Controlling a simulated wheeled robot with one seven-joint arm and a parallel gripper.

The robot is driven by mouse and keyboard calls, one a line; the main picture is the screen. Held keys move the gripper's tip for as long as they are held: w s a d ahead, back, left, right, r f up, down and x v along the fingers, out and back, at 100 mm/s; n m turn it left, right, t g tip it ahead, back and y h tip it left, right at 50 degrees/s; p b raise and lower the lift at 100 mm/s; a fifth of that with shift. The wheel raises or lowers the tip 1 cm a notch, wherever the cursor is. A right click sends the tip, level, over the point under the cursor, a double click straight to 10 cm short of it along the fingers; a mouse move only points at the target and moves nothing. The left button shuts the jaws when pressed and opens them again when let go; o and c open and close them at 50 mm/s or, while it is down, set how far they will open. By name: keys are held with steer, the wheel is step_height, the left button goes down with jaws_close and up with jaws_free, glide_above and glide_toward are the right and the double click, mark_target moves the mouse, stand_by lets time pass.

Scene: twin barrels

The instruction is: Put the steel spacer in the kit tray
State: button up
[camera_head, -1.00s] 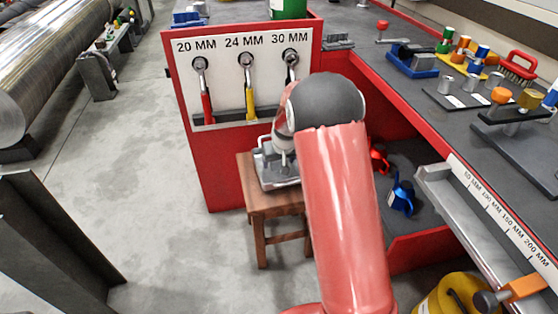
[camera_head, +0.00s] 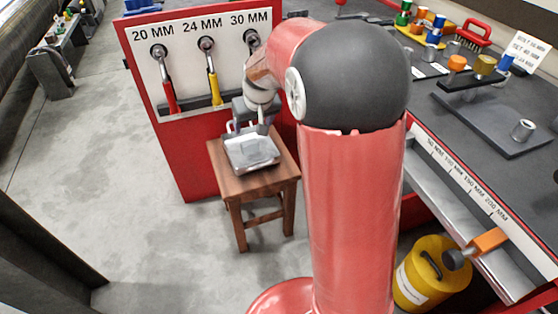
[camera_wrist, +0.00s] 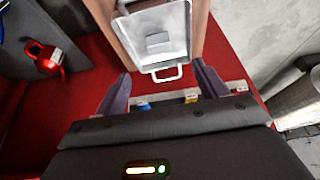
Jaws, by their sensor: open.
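A steel-grey tray with a handle (camera_head: 252,158), which looks like the kit tray, sits on a wooden stool; it also shows in the wrist view (camera_wrist: 182,20). A small grey block-like piece (camera_wrist: 158,42) lies inside it; I cannot tell whether it is the steel spacer. A short, hollow steel cylinder (camera_head: 523,130) stands on a dark plate on the right bench and looks like a spacer. My gripper (camera_head: 250,122) is above the tray's back edge, far from that cylinder. In the wrist view my gripper (camera_wrist: 163,84) is open and empty, with the tray handle ahead between its fingers.
A red panel (camera_head: 195,70) with hanging tools stands behind the wooden stool (camera_head: 225,185). The right bench (camera_head: 470,110) holds colored pegs, a red brush and plates. A yellow canister (camera_head: 425,280) is below it. Floor to the left is open.

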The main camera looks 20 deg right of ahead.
steer(key=s+r, duration=0.4)
steer(key=s, duration=0.4)
steer(key=s+r, duration=0.5)
steer(key=s, duration=0.4)
steer(key=s+t, duration=0.1)
steer(key=s, duration=1.2)
steer(key=shift+f+m, duration=0.4)
steer(key=shift+s+a, duration=0.1)
